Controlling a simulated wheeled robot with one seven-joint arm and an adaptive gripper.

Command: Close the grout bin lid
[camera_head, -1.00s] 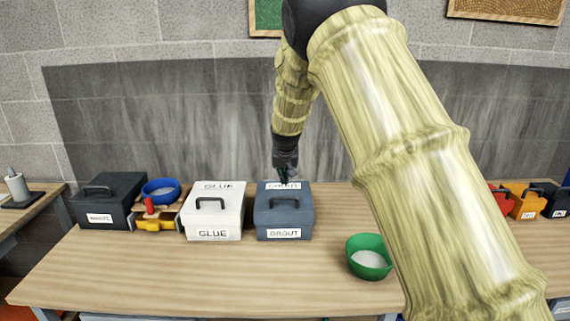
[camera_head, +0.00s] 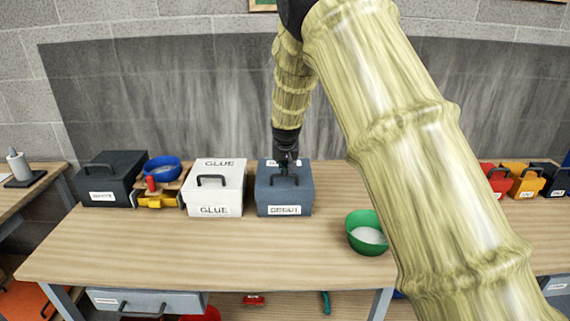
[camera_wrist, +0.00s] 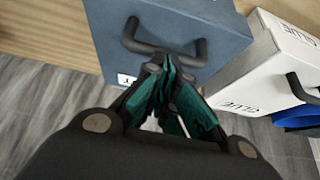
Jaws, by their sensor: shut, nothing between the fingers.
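The grout bin (camera_head: 284,194) is a blue-grey box with a dark handle and a white GROUT label, standing on the workbench. Its lid appears down flat on the box in the head view. My gripper (camera_head: 286,163) is over the back part of the lid and partly hides the upper label. In the wrist view my gripper (camera_wrist: 168,70) is shut and empty, with its teal fingertips close to the handle of the grout bin (camera_wrist: 205,25). I cannot tell whether the fingertips touch the lid or handle.
A white glue bin (camera_head: 214,190) stands close on the left. Further left are a blue bowl (camera_head: 162,163) and a black bin (camera_head: 111,176). A green bowl (camera_head: 364,222) stands to the right. The bench front (camera_head: 200,255) is clear.

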